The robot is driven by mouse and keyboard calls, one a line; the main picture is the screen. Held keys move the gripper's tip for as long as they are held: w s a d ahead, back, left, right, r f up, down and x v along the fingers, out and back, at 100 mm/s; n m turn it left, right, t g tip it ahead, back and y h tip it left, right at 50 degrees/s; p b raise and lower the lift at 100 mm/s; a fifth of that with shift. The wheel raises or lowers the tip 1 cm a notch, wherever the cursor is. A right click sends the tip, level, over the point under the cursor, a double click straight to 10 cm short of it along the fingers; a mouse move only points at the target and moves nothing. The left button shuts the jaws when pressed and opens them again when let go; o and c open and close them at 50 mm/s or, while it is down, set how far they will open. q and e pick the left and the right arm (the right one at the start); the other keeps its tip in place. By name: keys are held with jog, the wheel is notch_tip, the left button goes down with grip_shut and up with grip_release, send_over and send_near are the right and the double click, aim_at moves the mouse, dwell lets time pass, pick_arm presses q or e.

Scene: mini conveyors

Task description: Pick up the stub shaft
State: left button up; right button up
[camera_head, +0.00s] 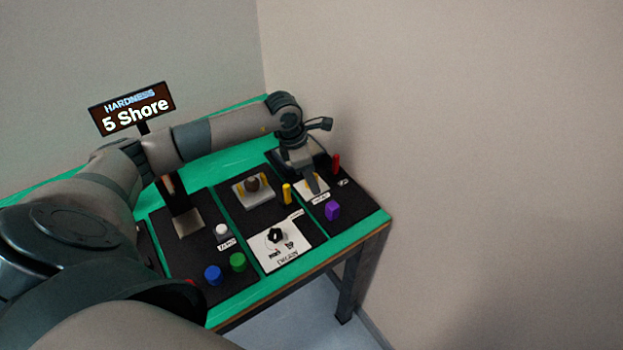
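My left arm reaches in from the left over the bench, and its gripper (313,184) points down at the right-hand part of the bench. The fingertips are over or at a small pale fixture with yellow parts (303,187). The fingers overlap from this angle, so I cannot tell their opening or whether something is between them. I cannot clearly identify the stub shaft. A brown rounded part (253,184) sits in a grey fixture with yellow sides, left of the gripper. My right gripper is not in view.
The green bench (345,238) carries black panels. Around the gripper stand a yellow peg (287,194), a red piece (336,163) and a purple block (332,211). Blue (213,275) and green (238,262) buttons and a dial plate (297,259) lie nearer. A "5 Shore" sign (136,112) stands behind; walls close by.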

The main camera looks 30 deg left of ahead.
pick_arm(q)
grip_shut()
jog(key=shift+r, duration=0.15)
jog(key=shift+r+p, duration=0.35)
jog(key=shift+r, duration=0.25)
jog(key=r, duration=0.1)
jog(key=r+p, duration=0.1)
jog(key=r, duration=0.1)
jog(key=shift+w+d+r, duration=0.1)
jog(key=shift+d+r, duration=0.1)
jog(key=shift+d, duration=0.2)
jog(key=w+d+r+p, duration=0.2)
jog(key=d+r, duration=0.4)
jog(key=d, duration=0.4)
jog(key=shift+w+d+p, duration=0.25)
jog(key=shift+d+p, duration=0.05)
jog(key=shift+p, duration=0.05)
jog(key=shift+r, duration=0.1)
